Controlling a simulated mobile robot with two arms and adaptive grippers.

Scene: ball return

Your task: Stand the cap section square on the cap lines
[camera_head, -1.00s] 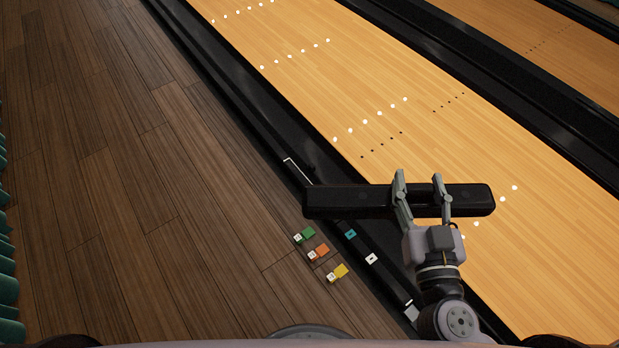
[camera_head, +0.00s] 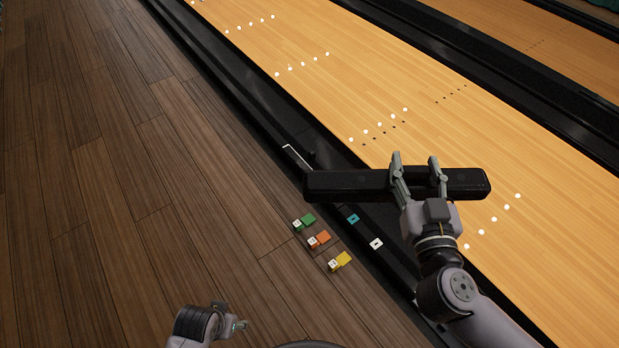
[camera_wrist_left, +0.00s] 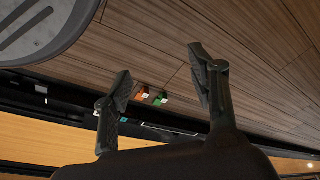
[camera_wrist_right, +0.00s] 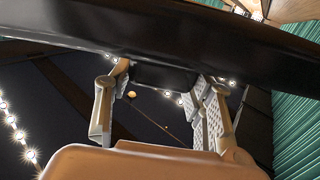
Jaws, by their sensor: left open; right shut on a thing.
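The cap section (camera_head: 335,184), a long black bar, is held crosswise over the gutter edge and lane. My right gripper (camera_head: 416,172) is shut on it right of its middle; the bar crosses the top of the right wrist view (camera_wrist_right: 190,35). It looks raised, though its height is hard to judge. One white cap line (camera_head: 298,158) shows on the black ledge (camera_head: 345,205), beyond the bar's left end. The near cap line is not visible; my right arm covers part of the ledge. My left gripper (camera_head: 238,324) is open and empty at the bottom; its spread fingers show in its wrist view (camera_wrist_left: 160,75).
Green (camera_head: 308,220), orange (camera_head: 323,237) and yellow (camera_head: 343,259) blocks with white tags lie on the wood floor beside the ledge. A teal marker (camera_head: 353,218) and a white marker (camera_head: 376,244) lie on the ledge. The wood floor at left is clear.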

